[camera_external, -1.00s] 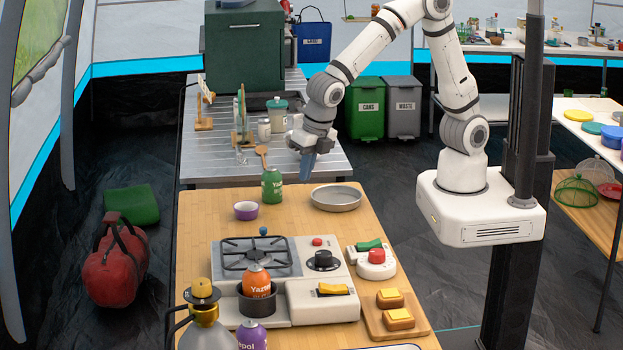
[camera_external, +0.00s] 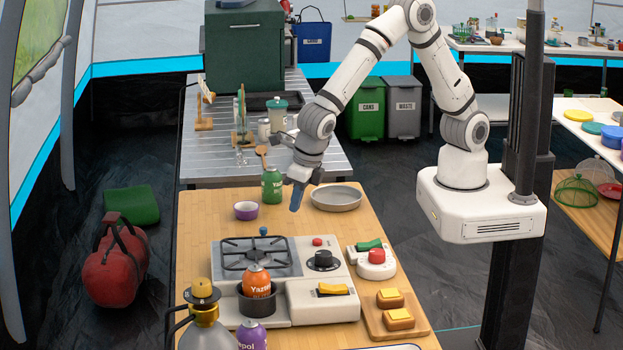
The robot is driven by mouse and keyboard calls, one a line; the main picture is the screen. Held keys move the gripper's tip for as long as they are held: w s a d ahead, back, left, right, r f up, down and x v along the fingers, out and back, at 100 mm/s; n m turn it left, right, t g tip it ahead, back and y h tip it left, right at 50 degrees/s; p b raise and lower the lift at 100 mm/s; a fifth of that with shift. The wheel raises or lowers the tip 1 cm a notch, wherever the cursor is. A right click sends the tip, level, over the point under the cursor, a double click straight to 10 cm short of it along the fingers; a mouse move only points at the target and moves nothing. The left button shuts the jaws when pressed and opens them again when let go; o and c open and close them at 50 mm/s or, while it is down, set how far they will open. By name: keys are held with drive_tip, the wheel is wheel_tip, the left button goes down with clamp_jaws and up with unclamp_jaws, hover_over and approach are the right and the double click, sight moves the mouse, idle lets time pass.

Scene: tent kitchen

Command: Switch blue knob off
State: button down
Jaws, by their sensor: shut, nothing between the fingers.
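A small blue knob (camera_external: 264,230) stands at the back edge of the camping stove (camera_external: 256,253), behind its black burner grate. Which way the knob is turned is too small to tell. My gripper (camera_external: 295,207) points down, shut and empty, above the wooden table. In the picture it is up and to the right of the blue knob, apart from it, between the green bottle and the grey pan.
A green bottle (camera_external: 272,185), a purple bowl (camera_external: 246,210) and a grey pan (camera_external: 337,198) stand behind the stove. An orange canister (camera_external: 257,280) sits in a dark pot at the stove's front. A red-knobbed device (camera_external: 376,262) stands to the right.

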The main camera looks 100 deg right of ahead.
sight(289, 238)
drive_tip(key=x, duration=0.7)
drive_tip(key=shift+w+d+f+p, duration=0.1)
drive_tip(key=shift+w+d+p, duration=0.05)
drive_tip(key=shift+p, duration=0.2)
drive_tip(key=shift+w+d+p, duration=0.25)
drive_tip(key=shift+w, duration=0.35)
drive_tip(key=shift+w+d+p, duration=0.2)
drive_tip(key=shift+w+d, duration=0.1)
drive_tip(key=shift+w, duration=0.25)
drive_tip(key=shift+w+d, duration=0.25)
drive_tip(key=shift+w, duration=0.25)
drive_tip(key=w+p, duration=0.1)
drive_tip(key=w, duration=0.3)
drive_tip(key=shift+w+p, duration=0.1)
drive_tip(key=shift+p, duration=0.2)
